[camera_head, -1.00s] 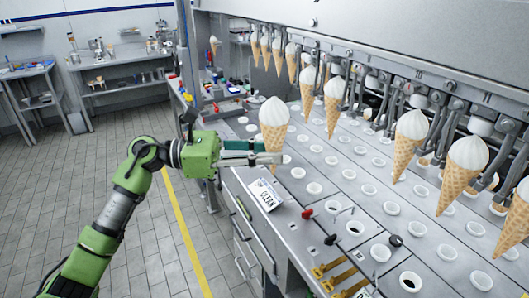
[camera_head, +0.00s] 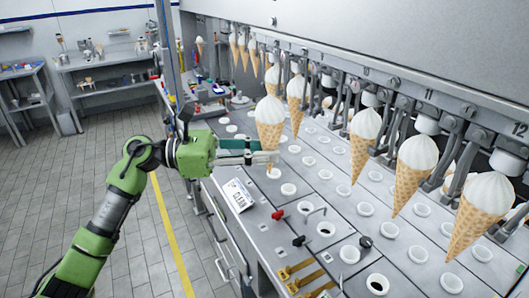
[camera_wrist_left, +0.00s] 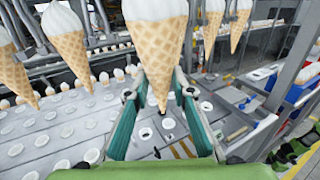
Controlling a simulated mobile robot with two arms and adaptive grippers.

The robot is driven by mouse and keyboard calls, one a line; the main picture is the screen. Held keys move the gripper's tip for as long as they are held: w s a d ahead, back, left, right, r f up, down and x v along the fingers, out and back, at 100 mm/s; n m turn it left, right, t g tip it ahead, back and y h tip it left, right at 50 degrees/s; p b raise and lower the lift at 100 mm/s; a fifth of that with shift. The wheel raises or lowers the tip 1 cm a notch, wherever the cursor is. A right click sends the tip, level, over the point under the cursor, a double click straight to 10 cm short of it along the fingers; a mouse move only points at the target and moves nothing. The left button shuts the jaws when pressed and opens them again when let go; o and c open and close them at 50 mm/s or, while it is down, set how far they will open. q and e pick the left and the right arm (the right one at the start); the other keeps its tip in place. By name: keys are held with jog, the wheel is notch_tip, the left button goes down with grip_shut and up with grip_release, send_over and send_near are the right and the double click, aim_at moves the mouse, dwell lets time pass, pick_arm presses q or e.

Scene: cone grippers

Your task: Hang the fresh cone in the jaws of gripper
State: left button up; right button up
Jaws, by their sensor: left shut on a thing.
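A fresh cone (camera_head: 270,121), a waffle cone with white swirled top, is held by my left gripper (camera_head: 272,158). In the left wrist view the cone (camera_wrist_left: 158,45) hangs tip down between the two green fingers, which are closed around it. It is nearly upright, over the machine's near edge. Other cones hang tip down in a row along the machine, such as one at right (camera_head: 485,208) and one at centre (camera_head: 365,138). A wider gap in the row shows near the jaws (camera_head: 345,88) behind and right of my cone. My right gripper is not in view.
The steel deck (camera_head: 310,185) below the row has many white round cups. A CLEAN sign (camera_head: 238,195), red and black knobs and yellow handles lie along its near edge. Grey tiled floor (camera_head: 110,165) with a yellow line is free at left.

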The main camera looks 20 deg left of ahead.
pick_arm(q)
jog(key=w+d, duration=0.4)
jog(key=w, duration=0.1)
jog(key=shift+b, duration=0.3)
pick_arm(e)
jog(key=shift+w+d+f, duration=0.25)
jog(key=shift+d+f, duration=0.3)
pick_arm(q)
jog(key=shift+w+d, duration=0.1)
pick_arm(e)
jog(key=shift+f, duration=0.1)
pick_arm(q)
jog(key=shift+b, duration=0.35)
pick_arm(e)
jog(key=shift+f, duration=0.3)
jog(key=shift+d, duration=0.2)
pick_arm(q)
jog(key=shift+w+d, duration=0.1)
jog(key=shift+d, duration=0.05)
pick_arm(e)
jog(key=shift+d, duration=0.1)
pick_arm(q)
jog(key=shift+w+d, duration=0.95)
jog(key=shift+w, duration=0.3)
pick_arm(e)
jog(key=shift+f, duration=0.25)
